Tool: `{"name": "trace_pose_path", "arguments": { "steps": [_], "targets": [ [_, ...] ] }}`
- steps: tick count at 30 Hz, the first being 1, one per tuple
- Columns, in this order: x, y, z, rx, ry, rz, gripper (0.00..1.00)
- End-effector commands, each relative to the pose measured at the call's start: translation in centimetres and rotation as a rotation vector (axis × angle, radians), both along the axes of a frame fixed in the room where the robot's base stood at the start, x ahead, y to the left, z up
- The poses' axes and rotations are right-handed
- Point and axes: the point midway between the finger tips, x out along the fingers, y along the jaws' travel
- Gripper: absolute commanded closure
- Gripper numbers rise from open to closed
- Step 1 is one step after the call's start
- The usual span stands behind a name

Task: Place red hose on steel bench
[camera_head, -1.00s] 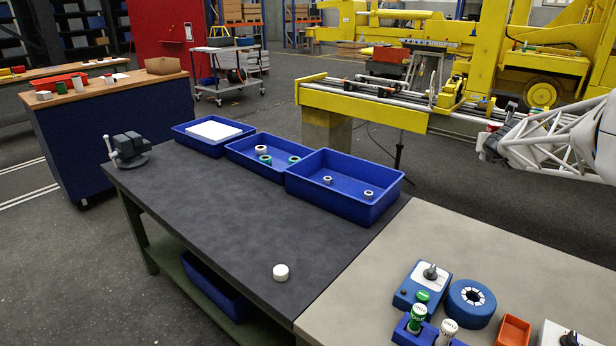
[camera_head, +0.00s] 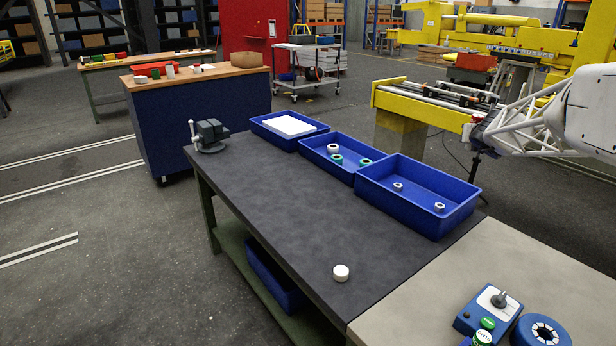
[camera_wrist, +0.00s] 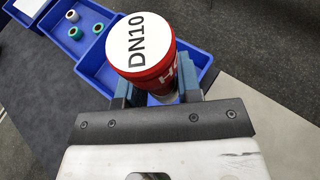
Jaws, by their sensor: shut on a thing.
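The red hose (camera_wrist: 178,68) is a short red roll with a white round end cap marked DN10, seen in the wrist view. My gripper (camera_wrist: 160,97) is shut on it, one blue finger on each side. In the head view my gripper (camera_head: 476,136) is small and dark at the end of my white lattice arm, at the right, beyond the blue bins; its hold is unclear there. A dark-topped bench (camera_head: 270,215) fills the middle, joined at lower right to a light grey top (camera_head: 500,262). I cannot tell which is the steel bench.
Three blue bins line the dark top's back edge: one with white sheets (camera_head: 258,127), one with several rolls (camera_head: 313,155), one with two small rings (camera_head: 375,195). A white roll (camera_head: 341,273) stands near the front. A vise (camera_head: 210,135) sits at the far left corner.

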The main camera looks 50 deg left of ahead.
Motion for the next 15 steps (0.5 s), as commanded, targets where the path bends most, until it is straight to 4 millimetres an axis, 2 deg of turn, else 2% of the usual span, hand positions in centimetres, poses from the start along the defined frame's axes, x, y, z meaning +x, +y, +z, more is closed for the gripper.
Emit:
{"name": "trace_pose_path", "arguments": {
  "steps": [1, 3, 15],
  "targets": [
    [-0.6, 1.7, -0.1, 0.000, 0.000, 0.017, 1.00],
    [-1.3, 3.7, -0.2, 0.000, 0.001, 0.040, 1.00],
    [-6.4, 15.2, -1.0, 0.000, 0.001, 0.166, 1.00]
  ]
}}
